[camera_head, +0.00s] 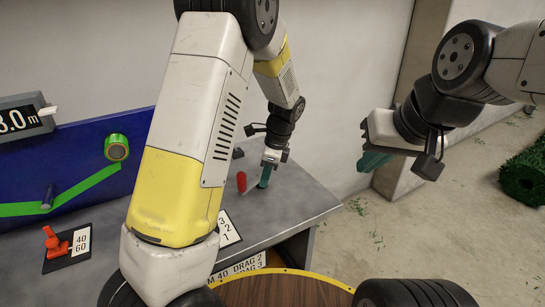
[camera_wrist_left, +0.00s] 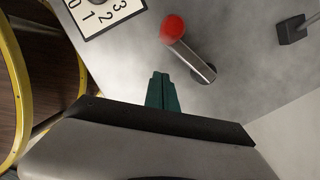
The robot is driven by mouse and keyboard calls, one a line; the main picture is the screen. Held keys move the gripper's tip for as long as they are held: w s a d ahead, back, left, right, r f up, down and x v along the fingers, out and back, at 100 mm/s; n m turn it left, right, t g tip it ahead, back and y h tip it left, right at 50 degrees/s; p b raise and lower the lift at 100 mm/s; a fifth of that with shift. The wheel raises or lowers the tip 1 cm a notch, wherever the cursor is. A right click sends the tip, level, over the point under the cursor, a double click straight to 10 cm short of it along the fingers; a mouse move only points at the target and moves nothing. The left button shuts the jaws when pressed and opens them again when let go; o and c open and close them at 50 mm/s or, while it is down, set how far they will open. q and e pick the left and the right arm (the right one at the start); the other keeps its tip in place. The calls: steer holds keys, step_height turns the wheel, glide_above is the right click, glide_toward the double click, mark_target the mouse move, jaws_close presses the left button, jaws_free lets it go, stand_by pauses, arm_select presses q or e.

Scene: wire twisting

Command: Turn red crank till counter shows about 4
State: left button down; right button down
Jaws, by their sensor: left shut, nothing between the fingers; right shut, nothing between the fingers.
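The red crank knob (camera_head: 241,182) stands on the grey bench, just left of my left gripper (camera_head: 264,184). In the left wrist view the red knob (camera_wrist_left: 173,27) sits at the end of a metal crank arm (camera_wrist_left: 195,60). There my left gripper's green fingers (camera_wrist_left: 161,78) are shut and empty, beside the crank and seemingly apart from it. A white number plate (camera_wrist_left: 100,14) shows 0, 1, 2 and 3; its top is cut off. The same plate (camera_head: 228,228) is partly hidden by my left arm in the head view. My right gripper (camera_head: 374,162) is shut and empty, away from the bench.
A blue panel (camera_head: 70,160) carries a green tape roll (camera_head: 117,147). A red lever (camera_head: 55,242) stands by a 40/60 label. A dark block (camera_wrist_left: 292,30) lies right of the crank. Green turf (camera_head: 525,172) lies far right.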

arm_select(q)
steer(key=a, duration=0.3)
steer(key=shift+w+a+r, duration=0.15)
steer(key=shift+a+r, duration=0.05)
steer(key=shift+a, duration=0.2)
steer(key=shift+a, duration=0.15)
steer(key=shift+w+a+m+t, duration=0.15)
steer(key=shift+a+m, duration=0.35)
steer(key=shift+m, duration=0.15)
steer(key=shift+w+a+m+t, duration=0.15)
steer(key=shift+a+m, duration=0.35)
steer(key=shift+m, duration=0.15)
steer(key=w+a+m+t+h, duration=0.1)
steer(key=w+a+m+h, duration=0.1)
steer(key=w+a+m, duration=0.3)
steer(key=shift+w+m+t, duration=0.4)
steer(key=shift+w+m, duration=1.45)
steer(key=shift+m, duration=1.15)
